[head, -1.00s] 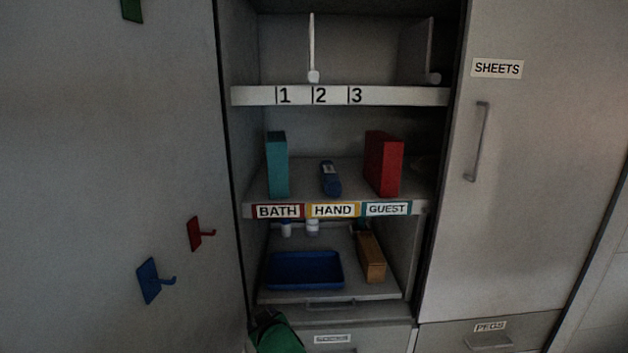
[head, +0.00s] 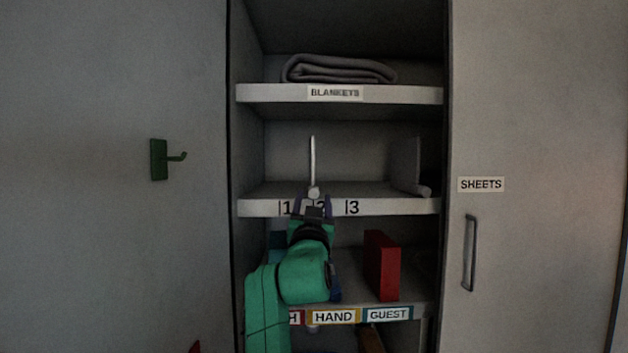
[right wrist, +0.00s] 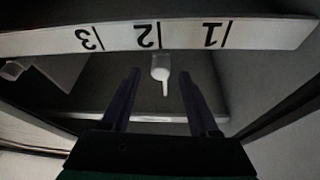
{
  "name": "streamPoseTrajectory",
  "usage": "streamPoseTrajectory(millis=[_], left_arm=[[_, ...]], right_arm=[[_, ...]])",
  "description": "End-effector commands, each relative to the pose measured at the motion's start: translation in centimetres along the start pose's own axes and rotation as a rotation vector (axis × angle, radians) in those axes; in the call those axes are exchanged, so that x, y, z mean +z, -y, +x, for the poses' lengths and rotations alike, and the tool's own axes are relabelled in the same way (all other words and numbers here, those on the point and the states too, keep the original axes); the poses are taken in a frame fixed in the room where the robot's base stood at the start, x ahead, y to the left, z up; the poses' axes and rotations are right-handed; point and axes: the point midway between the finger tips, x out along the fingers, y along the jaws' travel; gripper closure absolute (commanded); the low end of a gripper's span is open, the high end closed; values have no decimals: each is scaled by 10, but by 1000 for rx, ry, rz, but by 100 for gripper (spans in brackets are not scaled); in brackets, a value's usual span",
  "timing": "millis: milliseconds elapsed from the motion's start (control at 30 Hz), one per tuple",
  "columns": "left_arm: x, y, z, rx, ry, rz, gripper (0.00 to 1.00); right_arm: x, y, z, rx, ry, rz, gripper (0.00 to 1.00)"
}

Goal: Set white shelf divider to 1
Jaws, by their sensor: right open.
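In the right wrist view, which is upside down, the divider's knob (right wrist: 160,72) lines up with the tick beside the 2 on the label strip (right wrist: 190,34). My left gripper is not in view.
A grey divider (head: 404,163) stands at the shelf's right end. Above is a BLANKETS shelf (head: 270,94) with a folded blanket (head: 338,70). Below, a red box (head: 382,266) stands beside my arm.

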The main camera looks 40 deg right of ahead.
Motion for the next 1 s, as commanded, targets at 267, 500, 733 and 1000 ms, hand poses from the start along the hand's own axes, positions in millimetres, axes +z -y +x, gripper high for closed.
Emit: streamPoseTrajectory(millis=[267,500,733,1000], left_arm=[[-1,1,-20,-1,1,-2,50],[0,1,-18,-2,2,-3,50],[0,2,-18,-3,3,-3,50],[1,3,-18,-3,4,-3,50]], right_arm=[[0,0,36,-1,1,1,39],[1,0,36,-1,1,1,50],[1,0,36,-1,1,1,100],[2,0,36,0,2,0,100]])
